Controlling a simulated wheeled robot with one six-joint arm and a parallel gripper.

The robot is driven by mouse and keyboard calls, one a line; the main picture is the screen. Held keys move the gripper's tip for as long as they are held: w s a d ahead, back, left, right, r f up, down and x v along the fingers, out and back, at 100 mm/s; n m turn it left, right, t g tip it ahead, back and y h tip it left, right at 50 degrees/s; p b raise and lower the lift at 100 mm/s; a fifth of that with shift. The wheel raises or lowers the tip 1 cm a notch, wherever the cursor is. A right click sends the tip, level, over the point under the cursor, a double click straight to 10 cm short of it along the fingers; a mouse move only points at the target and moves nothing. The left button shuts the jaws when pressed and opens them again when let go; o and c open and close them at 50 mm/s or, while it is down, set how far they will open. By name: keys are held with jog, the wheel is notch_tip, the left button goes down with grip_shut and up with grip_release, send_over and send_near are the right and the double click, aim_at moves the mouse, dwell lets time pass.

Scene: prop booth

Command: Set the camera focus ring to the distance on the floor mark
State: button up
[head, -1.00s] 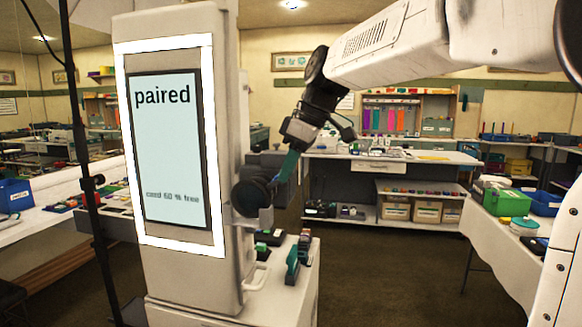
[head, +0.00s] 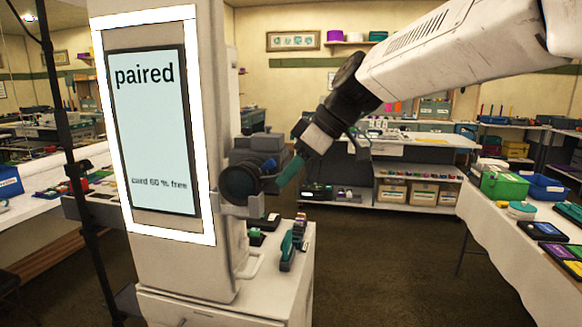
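The camera (head: 257,149) is a dark grey body on the right side of the white booth column. Its round black lens (head: 239,184) faces forward and left, above a grey bracket. No focus ring numbers can be read. My gripper (head: 279,174) reaches in from the right, just right of the lens. One teal finger (head: 291,170) shows clearly, and a small blue part shows by the lens. I cannot tell whether the gripper touches the lens or how far its fingers are apart. No floor mark can be made out.
The booth screen (head: 150,130) reads "paired" and "card 60 % free". A white cabinet top (head: 262,279) below the camera holds a green stapler-like item (head: 287,250). A black stand pole (head: 68,150) is at left. Tables line the back and right; the dark floor between is open.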

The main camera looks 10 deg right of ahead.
jog(key=shift+a+r, duration=0.1)
jog(key=shift+r, duration=0.05)
jog(key=v, duration=0.7)
jog(key=shift+d+r, duration=0.2)
jog(key=shift+r, duration=0.05)
jog(key=shift+s, duration=0.15)
jog(key=s+d+f+m+h, duration=0.2)
jog(key=s+f+m, duration=0.2)
jog(key=s+f, duration=0.2)
jog(key=s+d+f+m+g+h, duration=0.1)
jog(key=s+d+f+m+h, duration=0.1)
jog(key=s+f, duration=0.5)
jog(key=s+d+f+m+h, duration=0.2)
jog(key=s+d+f+m, duration=0.2)
jog(key=s, duration=0.8)
notch_tip(320, 180, down, 3)
jog(key=m, duration=0.2)
jog(key=shift+s+d+m+g+h, duration=0.15)
jog(key=shift+s+m+g+h, duration=0.15)
jog(key=shift+g, duration=0.1)
jog(key=shift+r, duration=0.1)
